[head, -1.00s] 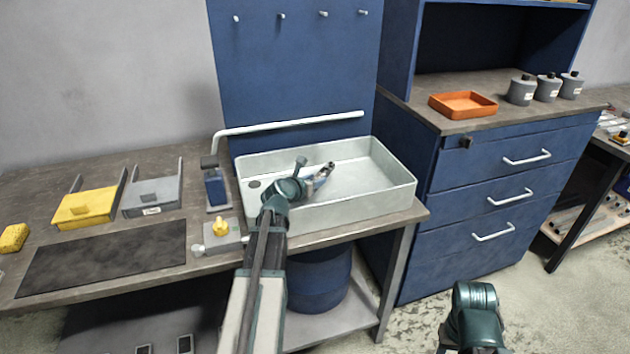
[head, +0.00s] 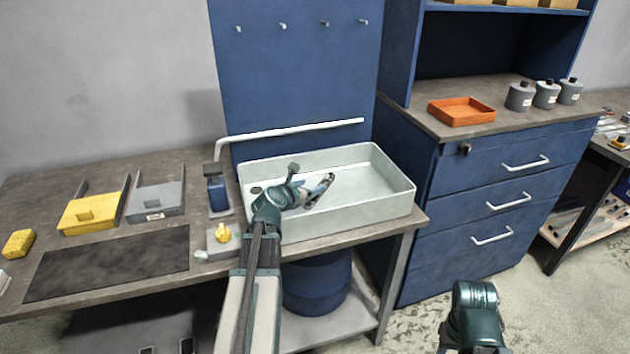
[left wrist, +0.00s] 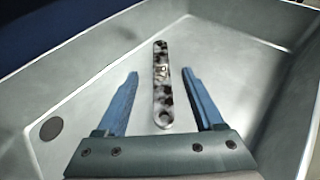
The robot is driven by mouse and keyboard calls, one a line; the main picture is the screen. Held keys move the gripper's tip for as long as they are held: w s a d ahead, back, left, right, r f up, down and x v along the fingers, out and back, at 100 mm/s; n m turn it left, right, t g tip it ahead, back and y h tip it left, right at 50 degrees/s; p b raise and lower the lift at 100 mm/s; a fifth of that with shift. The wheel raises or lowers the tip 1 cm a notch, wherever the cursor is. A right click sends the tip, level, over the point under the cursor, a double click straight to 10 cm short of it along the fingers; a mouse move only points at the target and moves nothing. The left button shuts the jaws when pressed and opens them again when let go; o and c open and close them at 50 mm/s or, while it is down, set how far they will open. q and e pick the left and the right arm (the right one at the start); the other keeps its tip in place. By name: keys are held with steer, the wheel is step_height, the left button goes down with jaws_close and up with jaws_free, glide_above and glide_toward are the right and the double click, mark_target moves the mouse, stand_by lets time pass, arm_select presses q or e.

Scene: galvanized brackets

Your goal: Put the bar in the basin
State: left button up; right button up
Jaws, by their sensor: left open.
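The basin (head: 385,208) is a pale metal sink on the bench, with a round dark drain at its left. The bar (left wrist: 162,85) is a narrow mottled metal strip with rounded ends and a hole at its near end. In the left wrist view it lies over the basin floor, inside the walls, between and beyond my fingers. My left gripper (head: 322,187) reaches into the basin; its blue fingers (left wrist: 162,95) are open, with a gap on both sides of the bar. I cannot tell whether the bar rests fully on the floor. My right gripper is out of view.
A white spout pipe (head: 290,131) runs above the basin's back. A blue dispenser (head: 217,190) and a block with a yellow knob (head: 222,234) stand left of the basin. An orange tray (head: 461,111) sits on the blue drawer cabinet (head: 490,190). The dark mat (head: 110,262) is bare.

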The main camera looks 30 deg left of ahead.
arm_select(q)
steer(key=p+v, duration=0.2)
steer(key=v, duration=0.5)
steer(key=shift+s+r, duration=0.15)
steer(key=shift+s, duration=0.05)
